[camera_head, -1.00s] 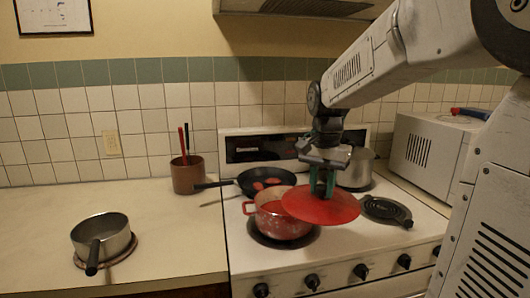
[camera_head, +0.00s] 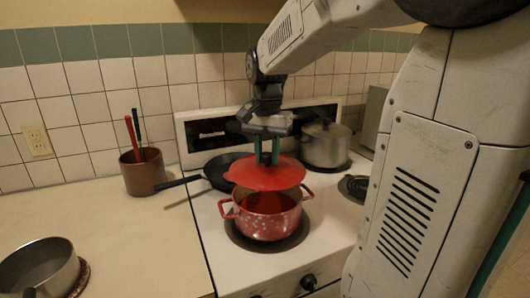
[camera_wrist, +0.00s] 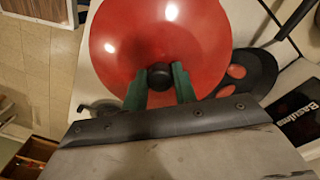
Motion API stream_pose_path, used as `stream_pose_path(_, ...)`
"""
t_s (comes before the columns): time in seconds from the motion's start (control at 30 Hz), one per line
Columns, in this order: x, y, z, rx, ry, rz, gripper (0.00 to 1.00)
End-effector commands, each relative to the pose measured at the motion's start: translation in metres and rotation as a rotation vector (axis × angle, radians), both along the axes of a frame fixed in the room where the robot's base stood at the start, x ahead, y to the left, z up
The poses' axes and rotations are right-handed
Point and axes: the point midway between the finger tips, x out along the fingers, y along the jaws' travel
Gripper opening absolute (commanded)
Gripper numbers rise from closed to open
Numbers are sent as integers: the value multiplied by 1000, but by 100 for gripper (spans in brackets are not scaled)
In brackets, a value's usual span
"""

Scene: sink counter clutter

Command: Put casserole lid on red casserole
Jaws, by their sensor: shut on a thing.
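The red casserole lid (camera_head: 266,174) hangs in my gripper (camera_head: 267,158), above and slightly behind the red casserole (camera_head: 266,219). In the wrist view the lid (camera_wrist: 160,40) shows its round red top, and the green fingers of my gripper (camera_wrist: 159,80) are shut on its dark knob (camera_wrist: 160,76). The casserole is a red pot with two side handles on the front burner. Its open front part shows below the lid; the lid hides the back of its rim. The lid looks apart from the pot.
A black frying pan (camera_head: 219,172) sits behind on the left, its handle pointing left. A steel pot with lid (camera_head: 326,146) stands at back right. A brown utensil crock (camera_head: 142,172) and a steel saucepan (camera_head: 40,266) stand on the left counter.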

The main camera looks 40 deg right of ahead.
Motion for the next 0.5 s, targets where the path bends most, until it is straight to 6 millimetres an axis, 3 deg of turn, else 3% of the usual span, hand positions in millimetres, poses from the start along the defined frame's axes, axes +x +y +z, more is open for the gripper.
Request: stream_pose_path(0.5,0,1,-39,0,1,2,0)
